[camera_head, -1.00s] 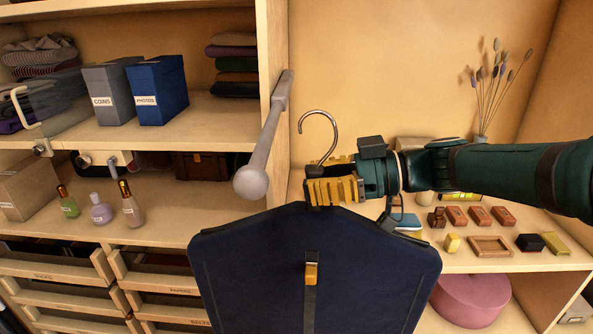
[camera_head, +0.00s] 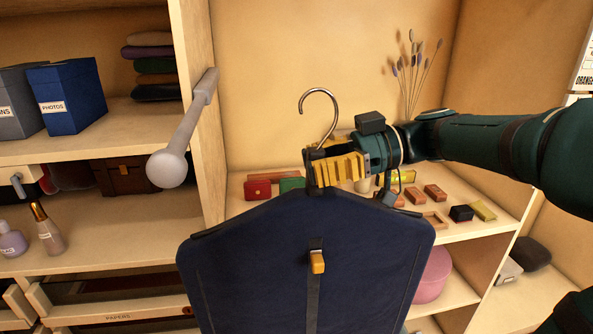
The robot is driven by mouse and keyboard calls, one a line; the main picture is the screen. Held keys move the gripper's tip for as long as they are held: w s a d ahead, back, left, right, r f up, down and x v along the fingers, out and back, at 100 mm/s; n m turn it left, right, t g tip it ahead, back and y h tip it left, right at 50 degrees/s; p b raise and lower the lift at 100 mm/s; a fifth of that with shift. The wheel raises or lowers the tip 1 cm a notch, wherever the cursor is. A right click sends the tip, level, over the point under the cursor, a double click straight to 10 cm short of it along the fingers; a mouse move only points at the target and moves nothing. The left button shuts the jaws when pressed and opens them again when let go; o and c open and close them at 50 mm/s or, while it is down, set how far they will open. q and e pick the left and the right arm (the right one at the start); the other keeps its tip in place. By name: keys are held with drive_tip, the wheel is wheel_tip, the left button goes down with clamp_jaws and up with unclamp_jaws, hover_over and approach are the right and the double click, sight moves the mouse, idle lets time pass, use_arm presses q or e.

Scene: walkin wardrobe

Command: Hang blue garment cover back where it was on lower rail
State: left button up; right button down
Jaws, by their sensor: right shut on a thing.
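The blue garment cover (camera_head: 270,265) hangs from my right gripper (camera_head: 335,165), which is shut on it at the neck just below the hook. Its metal hook (camera_head: 318,95) stands up free above the fingers, with its curve open to the left. The grey rail (camera_head: 186,130), with a round knob end, sticks out from the wooden upright panel to the left of the hook; the two are apart. I cannot tell whether this is the lower rail. The lower end of the cover is cut off by the picture's bottom edge. My left gripper is not in view.
Left shelves hold a blue photos box (camera_head: 67,95), folded clothes (camera_head: 150,65) and bottles (camera_head: 46,230). Behind the cover, a shelf carries small boxes (camera_head: 462,213) and a vase of dried stems (camera_head: 412,75). A pink round box (camera_head: 433,275) sits below. Open drawers show at lower left.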

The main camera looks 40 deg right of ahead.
drive_tip(key=b+v, duration=0.1)
drive_tip(key=v, duration=0.2)
drive_tip(key=f+b+v, duration=0.1)
drive_tip(key=v, duration=0.3)
drive_tip(key=f+v, duration=0.1)
drive_tip(key=v, duration=0.3)
drive_tip(key=shift+s+d+f+b, duration=0.15)
drive_tip(key=shift+d+b, duration=0.2)
drive_tip(key=shift+b, duration=0.05)
use_arm(q)
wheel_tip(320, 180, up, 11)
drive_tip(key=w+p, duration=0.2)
drive_tip(key=p, duration=1.2)
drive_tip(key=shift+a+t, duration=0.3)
use_arm(e)
drive_tip(key=f+v, duration=0.2)
drive_tip(key=v, duration=0.9)
drive_tip(key=f+v, duration=0.2)
drive_tip(key=v, duration=0.9)
drive_tip(key=shift+s+d, duration=0.3)
drive_tip(key=shift+d, duration=0.15)
drive_tip(key=shift+f, duration=0.15)
